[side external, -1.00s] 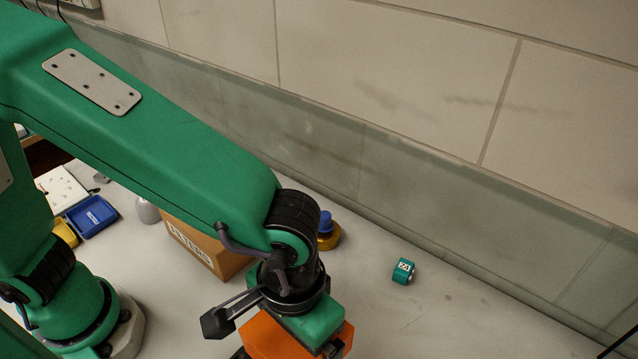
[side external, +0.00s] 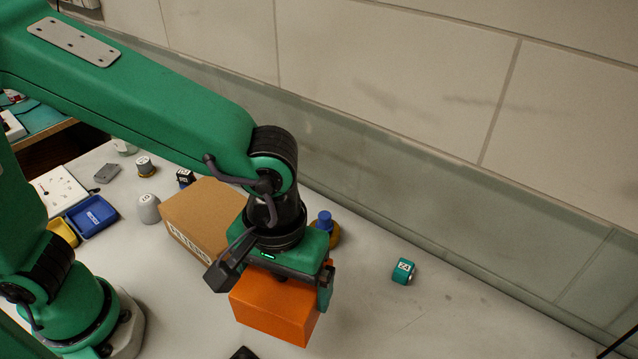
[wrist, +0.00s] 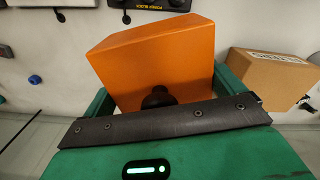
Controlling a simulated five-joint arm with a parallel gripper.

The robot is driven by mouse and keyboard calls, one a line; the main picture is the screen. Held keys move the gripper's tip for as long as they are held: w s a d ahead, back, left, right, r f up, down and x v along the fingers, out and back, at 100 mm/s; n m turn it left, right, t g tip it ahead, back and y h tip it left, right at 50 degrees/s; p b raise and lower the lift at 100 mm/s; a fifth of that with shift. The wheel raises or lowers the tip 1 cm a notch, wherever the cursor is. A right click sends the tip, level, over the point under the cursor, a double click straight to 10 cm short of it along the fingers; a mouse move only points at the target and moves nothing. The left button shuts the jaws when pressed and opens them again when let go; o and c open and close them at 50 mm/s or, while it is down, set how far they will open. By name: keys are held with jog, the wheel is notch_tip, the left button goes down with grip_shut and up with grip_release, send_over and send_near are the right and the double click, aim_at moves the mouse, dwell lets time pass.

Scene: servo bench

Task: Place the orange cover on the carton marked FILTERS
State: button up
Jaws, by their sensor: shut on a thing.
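The orange cover (side external: 273,308) is a box-shaped piece held under my gripper (side external: 285,277), whose jaws are shut on it. In the side external view it hangs in front of and to the right of the carton, apart from it. The cover also fills the upper middle of the wrist view (wrist: 155,60). The brown carton marked FILTERS (side external: 203,215) stands on the bench, its label on the front side; my wrist hides part of its right side. The carton also shows at the right of the wrist view (wrist: 268,85).
A yellow and blue knobbed object (side external: 326,226) stands right of the carton. A teal block (side external: 403,270) lies further right. A grey cup-like piece (side external: 149,209), a blue tray (side external: 92,216) and several small items lie left. The bench's right side is mostly clear.

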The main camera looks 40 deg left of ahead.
jog(key=w+a+r+n, duration=0.1)
jog(key=a+r+n, duration=0.2)
jog(key=a+n, duration=0.4)
jog(key=w+a+r+n, duration=0.1)
jog(key=a+r+n, duration=0.2)
jog(key=a+n, duration=0.4)
jog(key=a, duration=0.3)
jog(key=shift+a+r+n, duration=0.3)
jog(key=shift+a, duration=0.1)
jog(key=shift+w+a, duration=0.1)
jog(key=shift+w, duration=0.05)
send_over(212, 209)
notch_tip(212, 209, down, 7)
jog(key=shift+f, duration=2)
jog(key=shift+f, duration=0.15)
jog(key=o, duration=0.7)
jog(key=shift+c, duration=0.2)
